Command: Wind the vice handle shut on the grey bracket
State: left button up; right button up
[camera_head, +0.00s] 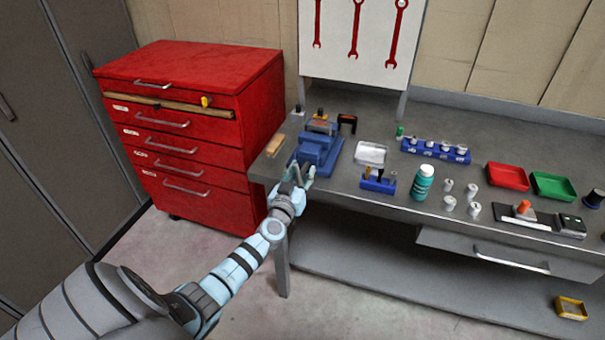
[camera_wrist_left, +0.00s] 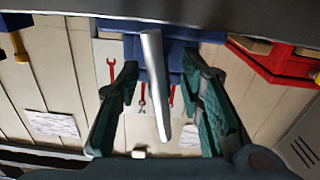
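The blue vice (camera_head: 318,150) stands on the left end of the grey workbench. Something grey and orange shows at its jaws, but I cannot make out the grey bracket clearly. My left gripper (camera_head: 303,173) is at the front of the vice. In the left wrist view, the silver vice handle (camera_wrist_left: 157,90) runs between the two spread fingers of my left gripper (camera_wrist_left: 160,64), with gaps visible on both sides. The blue vice body (camera_wrist_left: 175,57) is behind it. My right gripper is not in view.
A red drawer cabinet (camera_head: 190,120) stands left of the bench (camera_head: 400,206). Red and green trays lie farther right.

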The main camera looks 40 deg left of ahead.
pick_arm(q)
jog(key=v, duration=1.2)
